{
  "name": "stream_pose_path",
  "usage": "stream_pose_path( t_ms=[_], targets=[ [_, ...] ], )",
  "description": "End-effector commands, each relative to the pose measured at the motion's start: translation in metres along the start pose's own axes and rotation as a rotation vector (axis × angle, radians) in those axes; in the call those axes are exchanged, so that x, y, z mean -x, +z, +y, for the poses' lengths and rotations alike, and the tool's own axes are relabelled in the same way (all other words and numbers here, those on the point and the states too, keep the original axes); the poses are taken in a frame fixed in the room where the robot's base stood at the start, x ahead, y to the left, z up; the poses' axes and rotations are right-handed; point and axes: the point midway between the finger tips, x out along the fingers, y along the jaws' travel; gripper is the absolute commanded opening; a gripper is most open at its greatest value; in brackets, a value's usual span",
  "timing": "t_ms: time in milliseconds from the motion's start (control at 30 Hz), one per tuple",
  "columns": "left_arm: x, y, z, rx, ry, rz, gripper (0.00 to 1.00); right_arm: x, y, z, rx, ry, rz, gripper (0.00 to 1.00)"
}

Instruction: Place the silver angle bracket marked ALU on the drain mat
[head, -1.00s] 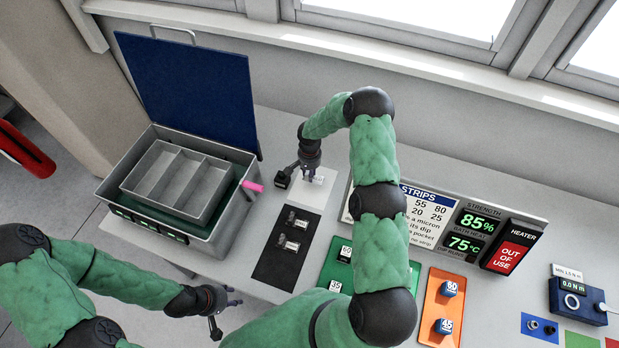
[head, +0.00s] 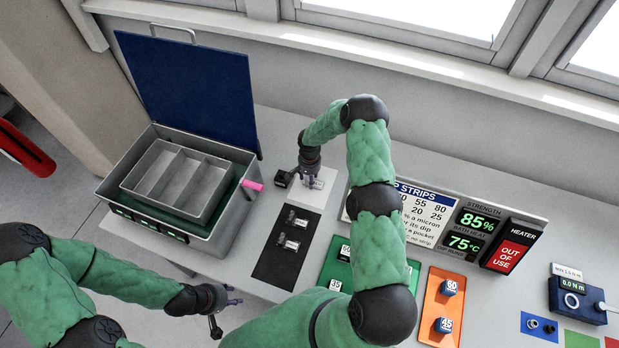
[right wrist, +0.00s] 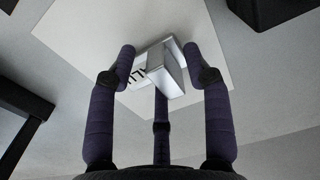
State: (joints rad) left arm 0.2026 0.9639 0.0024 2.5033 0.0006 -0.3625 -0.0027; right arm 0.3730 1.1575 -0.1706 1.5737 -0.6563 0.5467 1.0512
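The silver angle bracket (head: 319,184) is at my right gripper (head: 311,180), over the white mat (head: 322,199), which looks like the drain mat. In the right wrist view the bracket (right wrist: 172,72) lies between the fingertips of my right gripper (right wrist: 160,58), with dark letters partly hidden by the left finger. The fingertips press against its sides. The white mat (right wrist: 215,25) is close beneath; I cannot tell whether the bracket touches it. My left gripper (head: 222,306) is open and empty, in front of the table's edge.
A grey tank (head: 232,225) with an open blue lid (head: 190,95) and a divided tray (head: 165,175) stands left. A black mat (head: 272,265) holds two silver brackets. Green and orange (head: 437,285) mats lie right.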

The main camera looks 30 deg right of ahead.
Motion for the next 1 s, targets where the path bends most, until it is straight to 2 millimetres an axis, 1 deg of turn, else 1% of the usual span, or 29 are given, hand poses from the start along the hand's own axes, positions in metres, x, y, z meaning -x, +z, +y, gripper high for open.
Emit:
stream_pose_path(
  t_ms=[233, 300, 367, 467, 800, 1000],
  targets=[
    [0.002, 0.000, 0.001, 0.000, 0.000, 0.000, 0.40, 0.002, 0.000, 0.000, 0.000, 0.000, 0.000, 0.50],
    [0.006, 0.000, 0.002, 0.000, 0.000, 0.000, 0.40, 0.005, 0.000, 0.000, 0.000, 0.000, 0.000, 0.50],
    [0.003, 0.000, 0.001, 0.000, 0.000, 0.001, 0.40, 0.011, -0.002, -0.001, -0.001, -0.002, 0.003, 0.50],
    [0.000, 0.000, 0.000, 0.000, 0.000, 0.000, 0.40, 0.024, -0.001, -0.001, -0.001, -0.002, 0.003, 0.50],
    [-0.007, 0.000, -0.003, 0.000, 0.000, 0.000, 0.40, 0.083, -0.001, -0.001, -0.001, -0.002, 0.003, 0.50],
    [-0.010, 0.000, -0.003, 0.000, 0.000, 0.000, 0.40, 0.110, -0.001, -0.001, 0.000, -0.001, 0.001, 0.50]
  ],
)
